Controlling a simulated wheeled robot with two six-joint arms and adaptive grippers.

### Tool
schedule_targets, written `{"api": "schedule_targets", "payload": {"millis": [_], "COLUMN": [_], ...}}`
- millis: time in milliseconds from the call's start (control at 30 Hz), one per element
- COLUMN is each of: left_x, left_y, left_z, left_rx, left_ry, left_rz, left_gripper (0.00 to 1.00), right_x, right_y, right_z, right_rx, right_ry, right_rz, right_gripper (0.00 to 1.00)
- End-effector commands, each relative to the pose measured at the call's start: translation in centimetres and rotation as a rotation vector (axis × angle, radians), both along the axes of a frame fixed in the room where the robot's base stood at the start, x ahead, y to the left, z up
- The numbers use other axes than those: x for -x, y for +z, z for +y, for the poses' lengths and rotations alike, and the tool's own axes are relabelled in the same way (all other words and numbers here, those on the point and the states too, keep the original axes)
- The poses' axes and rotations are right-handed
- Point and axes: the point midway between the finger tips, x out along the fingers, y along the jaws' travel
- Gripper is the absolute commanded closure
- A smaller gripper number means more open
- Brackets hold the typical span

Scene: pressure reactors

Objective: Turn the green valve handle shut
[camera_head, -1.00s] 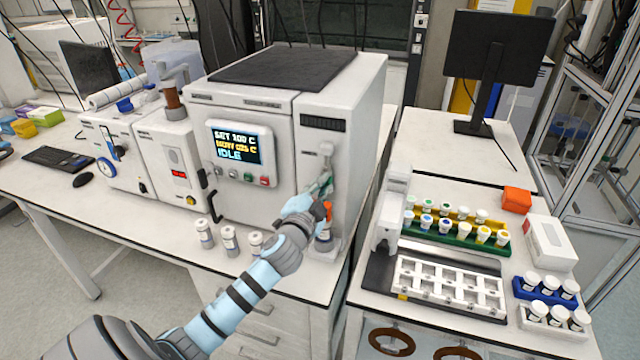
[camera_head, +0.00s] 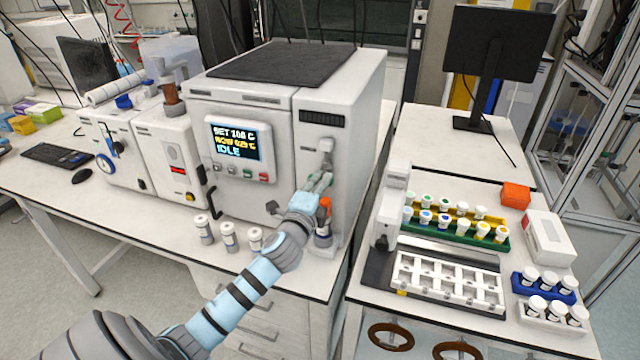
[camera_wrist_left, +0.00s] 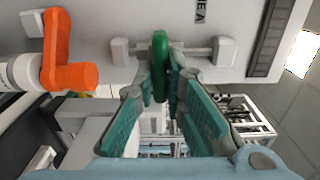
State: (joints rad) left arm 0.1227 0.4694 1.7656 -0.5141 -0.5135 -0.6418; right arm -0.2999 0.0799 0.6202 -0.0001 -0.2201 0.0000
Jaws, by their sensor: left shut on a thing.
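The green valve handle (camera_wrist_left: 160,55) shows in the left wrist view as a thick green piece on a pale metal rod between two light blocks. My left gripper (camera_wrist_left: 163,80) has its green-padded fingers closed on the handle's lower part. In the head view, my left gripper (camera_head: 321,182) reaches the front of the tall white reactor unit (camera_head: 345,150), below its grey vent. The handle is mostly hidden by the fingers there. My right gripper is out of view.
An orange handle (camera_wrist_left: 70,65) sits beside the green one; it shows just right of my gripper in the head view (camera_head: 325,204). Several white vials (camera_head: 229,237) stand on the bench left of my arm. A display panel (camera_head: 235,140) is left of the gripper.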

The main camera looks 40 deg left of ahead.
Motion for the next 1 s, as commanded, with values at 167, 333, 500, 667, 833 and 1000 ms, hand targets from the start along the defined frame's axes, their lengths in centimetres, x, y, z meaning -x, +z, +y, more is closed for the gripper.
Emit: {"api": "schedule_targets", "payload": {"millis": [167, 333, 500, 667, 833, 1000], "left_x": [0.1, 0.1, 0.1, 0.1, 0.2, 2.5], "left_y": [-0.3, -0.3, -0.3, -0.2, -0.1, -0.2], "left_z": [0.0, 0.0, 0.0, 0.0, 0.0, -0.8], "left_rx": [-0.005, -0.004, -0.005, -0.004, -0.006, -0.007], "left_ry": [0.001, 0.001, 0.002, 0.001, 0.001, -0.001], "left_rz": [0.008, 0.009, 0.008, 0.006, 0.005, 0.005], "left_gripper": [1.00, 1.00, 0.73, 0.69, 0.69, 0.69], "right_x": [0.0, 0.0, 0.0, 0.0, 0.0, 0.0], "right_y": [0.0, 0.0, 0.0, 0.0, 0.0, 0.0], "right_z": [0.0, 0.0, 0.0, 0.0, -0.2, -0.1], "right_rx": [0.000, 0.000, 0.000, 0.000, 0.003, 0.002], "right_ry": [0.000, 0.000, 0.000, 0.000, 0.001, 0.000], "right_rz": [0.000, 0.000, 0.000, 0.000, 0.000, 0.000], "right_gripper": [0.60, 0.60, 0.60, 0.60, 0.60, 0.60]}}
